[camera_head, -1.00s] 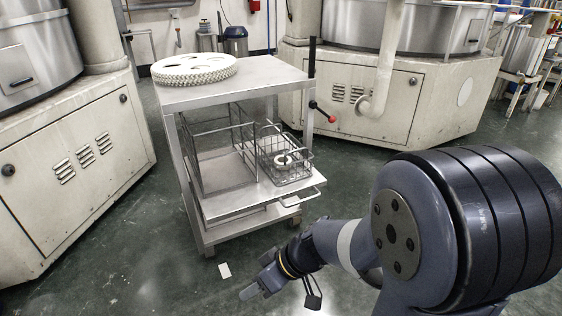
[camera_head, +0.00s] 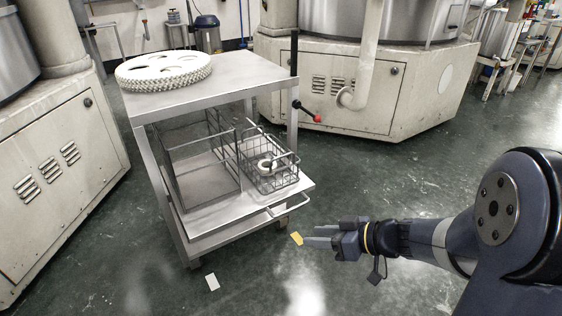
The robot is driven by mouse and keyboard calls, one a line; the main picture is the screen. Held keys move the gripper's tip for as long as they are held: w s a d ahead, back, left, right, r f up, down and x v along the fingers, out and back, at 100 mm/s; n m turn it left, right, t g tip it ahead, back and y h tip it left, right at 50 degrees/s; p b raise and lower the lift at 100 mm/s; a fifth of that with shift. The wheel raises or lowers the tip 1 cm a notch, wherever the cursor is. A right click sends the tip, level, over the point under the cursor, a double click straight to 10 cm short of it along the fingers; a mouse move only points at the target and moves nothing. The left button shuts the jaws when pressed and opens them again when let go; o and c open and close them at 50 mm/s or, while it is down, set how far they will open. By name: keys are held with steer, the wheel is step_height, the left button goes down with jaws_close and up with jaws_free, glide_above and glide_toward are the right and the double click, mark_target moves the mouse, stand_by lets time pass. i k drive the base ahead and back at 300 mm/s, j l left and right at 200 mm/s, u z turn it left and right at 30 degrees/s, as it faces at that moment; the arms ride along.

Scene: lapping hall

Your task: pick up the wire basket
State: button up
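The wire basket (camera_head: 277,184) stands on the right part of the metal cart's pulled-out lower shelf. It is a grey open mesh box with a raised handle, and a small white ring (camera_head: 265,165) lies inside. My gripper (camera_head: 308,237) is to the right and nearer than the basket, in front of the cart, apart from both. Its two grey fingers point left, with a gap between them and nothing visibly held. A yellow piece (camera_head: 296,239) shows just beyond the fingertips; I cannot tell whether it lies on the floor.
The steel cart (camera_head: 232,68) has a perforated white disc (camera_head: 160,73) on top. A larger wire frame (camera_head: 202,185) stands left of the basket. The shelf's pull handle (camera_head: 290,207) juts forward. A black lever with a red knob (camera_head: 317,118) sticks out.

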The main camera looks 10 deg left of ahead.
mark_target(294, 156)
steer(key=i+j, duration=0.2)
steer(key=i, duration=0.25)
steer(key=i+j+z, duration=0.1)
steer(key=i+j, duration=0.15)
steer(key=i, duration=0.15)
steer(key=i+j, duration=0.25)
steer(key=i, duration=0.2)
steer(key=z, duration=0.05)
